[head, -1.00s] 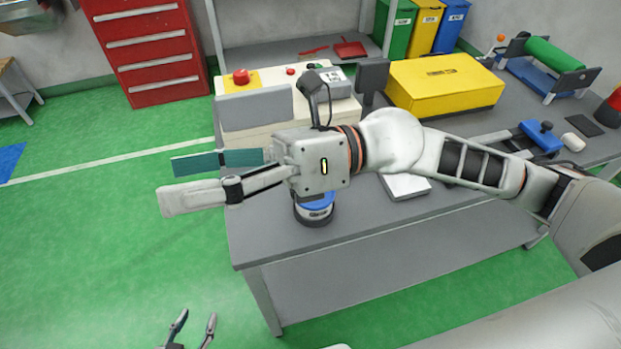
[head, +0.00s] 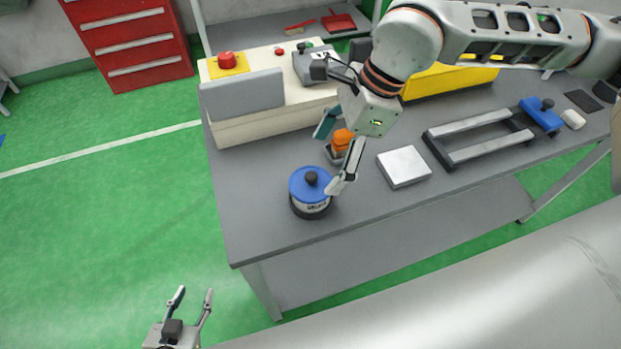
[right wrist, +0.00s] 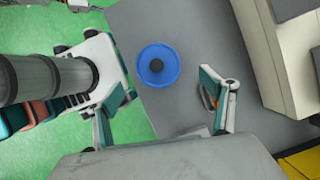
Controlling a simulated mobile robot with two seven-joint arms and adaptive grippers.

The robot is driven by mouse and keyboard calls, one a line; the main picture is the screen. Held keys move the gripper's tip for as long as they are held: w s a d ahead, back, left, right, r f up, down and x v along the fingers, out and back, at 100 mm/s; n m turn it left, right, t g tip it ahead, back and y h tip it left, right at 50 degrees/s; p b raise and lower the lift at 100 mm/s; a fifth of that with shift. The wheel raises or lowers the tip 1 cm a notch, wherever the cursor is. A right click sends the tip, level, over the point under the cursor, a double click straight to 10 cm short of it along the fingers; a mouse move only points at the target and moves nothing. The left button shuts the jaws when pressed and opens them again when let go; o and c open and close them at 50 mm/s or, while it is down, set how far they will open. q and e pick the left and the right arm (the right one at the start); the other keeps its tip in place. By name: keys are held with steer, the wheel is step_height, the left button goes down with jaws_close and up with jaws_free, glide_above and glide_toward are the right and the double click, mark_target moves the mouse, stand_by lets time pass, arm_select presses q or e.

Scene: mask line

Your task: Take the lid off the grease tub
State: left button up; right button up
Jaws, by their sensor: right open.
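The grease tub (head: 313,205) stands upright on the grey bench near its left front corner. Its blue lid (head: 298,187) with a black knob is seated on top; the lid also shows in the right wrist view (right wrist: 145,72). My right gripper (head: 334,158) is open, up and to the right of the tub, with its near finger close to the tub's right side in the picture. I cannot tell whether they touch. In the right wrist view the lid lies ahead, between the spread fingers. My left gripper (head: 192,298) is open and empty over the green floor.
An orange object (head: 342,138) is partly hidden behind my right gripper. A white square plate (head: 404,167) and a dark rail frame (head: 480,143) lie to the right. A cream console (head: 270,118) with a red button stands behind. Bench room is clear left and front of the tub.

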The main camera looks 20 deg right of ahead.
mark_target(311, 180)
steer(key=x, duration=0.5)
steer(key=shift+s+a, duration=0.15)
steer(key=shift+a, duration=0.05)
steer(key=c, duration=1)
